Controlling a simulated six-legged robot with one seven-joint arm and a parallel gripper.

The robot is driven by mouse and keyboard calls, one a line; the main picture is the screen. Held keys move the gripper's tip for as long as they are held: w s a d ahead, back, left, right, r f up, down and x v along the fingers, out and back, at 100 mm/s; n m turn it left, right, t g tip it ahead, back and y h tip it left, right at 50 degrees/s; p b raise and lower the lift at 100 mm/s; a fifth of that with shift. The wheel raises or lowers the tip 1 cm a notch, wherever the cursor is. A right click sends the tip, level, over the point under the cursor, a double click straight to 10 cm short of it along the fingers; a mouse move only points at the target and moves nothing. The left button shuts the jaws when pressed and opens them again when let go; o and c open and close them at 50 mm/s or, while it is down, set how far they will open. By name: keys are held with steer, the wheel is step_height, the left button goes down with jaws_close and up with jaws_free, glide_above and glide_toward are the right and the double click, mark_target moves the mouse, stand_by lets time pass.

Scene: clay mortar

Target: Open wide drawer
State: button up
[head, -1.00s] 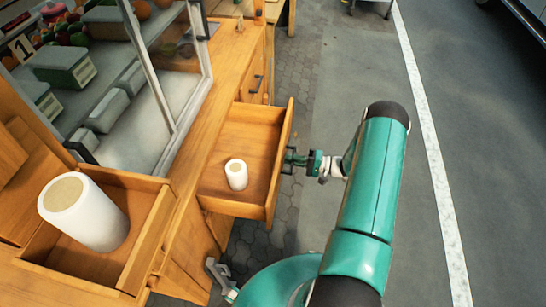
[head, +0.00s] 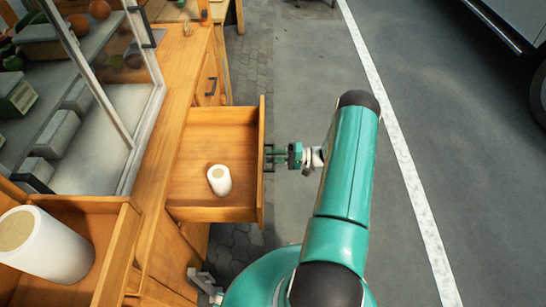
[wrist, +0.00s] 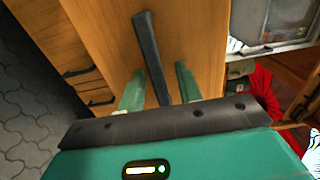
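The wide drawer (head: 215,117) is pulled well out of the wooden counter. A white cylinder with a tan top (head: 221,185) lies tilted inside it. My gripper (head: 277,157) is at the outer face of the drawer front, at its dark handle (head: 268,163). In the wrist view the dark bar handle (wrist: 149,48) runs between the two green fingers of my gripper (wrist: 160,88). The fingers stand apart, one on each side of the bar, with small gaps visible. Whether either finger touches the bar cannot be told.
Another open compartment (head: 122,250) at lower left holds a larger white cylinder (head: 45,245). A closed drawer with a dark handle (head: 211,87) is farther along the counter. A glass display case (head: 110,110) stands on top. Open pavement (head: 300,60) lies to the right.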

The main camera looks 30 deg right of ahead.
steer(key=shift+s, duration=0.1)
steer(key=v, duration=1.3)
steer(key=shift+s+d, duration=0.2)
steer(key=shift+d, duration=0.1)
steer(key=shift+s+d, duration=0.1)
